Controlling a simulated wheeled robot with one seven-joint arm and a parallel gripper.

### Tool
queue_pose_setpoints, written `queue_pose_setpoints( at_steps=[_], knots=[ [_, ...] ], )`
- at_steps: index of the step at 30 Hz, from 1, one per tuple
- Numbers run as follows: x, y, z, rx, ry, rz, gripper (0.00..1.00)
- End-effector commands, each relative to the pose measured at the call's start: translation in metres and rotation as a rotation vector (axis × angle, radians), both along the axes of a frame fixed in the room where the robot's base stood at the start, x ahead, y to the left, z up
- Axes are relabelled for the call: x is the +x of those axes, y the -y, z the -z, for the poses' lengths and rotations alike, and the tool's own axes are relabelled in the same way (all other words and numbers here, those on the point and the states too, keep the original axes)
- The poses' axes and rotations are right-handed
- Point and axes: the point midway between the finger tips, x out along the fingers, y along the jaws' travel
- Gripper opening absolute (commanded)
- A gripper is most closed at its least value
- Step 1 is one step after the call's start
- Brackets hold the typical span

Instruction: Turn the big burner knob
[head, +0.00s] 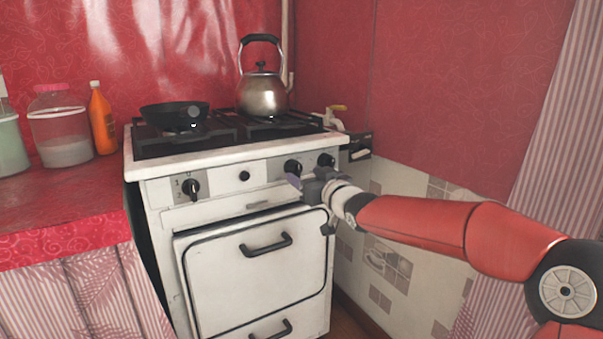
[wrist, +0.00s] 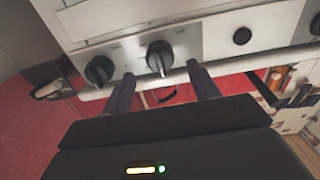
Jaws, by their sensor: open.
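The white stove (head: 255,250) has a front panel with three black knobs and a small round black button (head: 244,175). The left knob (head: 190,186) has numbers beside it. The middle knob (head: 293,167) and the right knob (head: 326,160) sit close together; which one is the big burner's I cannot tell. My gripper (head: 308,181) is open in front of the panel, near these two. In the wrist view, my gripper (wrist: 160,72) has its fingertips to either side of the middle knob (wrist: 160,57), with the right knob (wrist: 99,70) outside them. Contact is not clear.
A black pan (head: 173,115) and a steel kettle (head: 263,95) stand on the burners. Jars and an orange bottle (head: 101,118) stand on the left counter. The oven handle (head: 266,245) sticks out below the panel. A tiled wall (head: 400,175) is close on the right.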

Motion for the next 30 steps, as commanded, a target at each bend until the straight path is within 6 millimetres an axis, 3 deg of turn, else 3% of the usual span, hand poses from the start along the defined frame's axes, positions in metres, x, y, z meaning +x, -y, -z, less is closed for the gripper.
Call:
queue_pose_setpoints(
  at_steps=[9,21,30],
  knots=[
    [0.033,-0.023,0.0,0.001,-0.001,0.0,0.6],
    [0.039,-0.026,0.001,-0.002,-0.002,0.002,0.6],
    [0.039,-0.026,0.001,-0.002,-0.002,0.002,0.21]
  ],
)
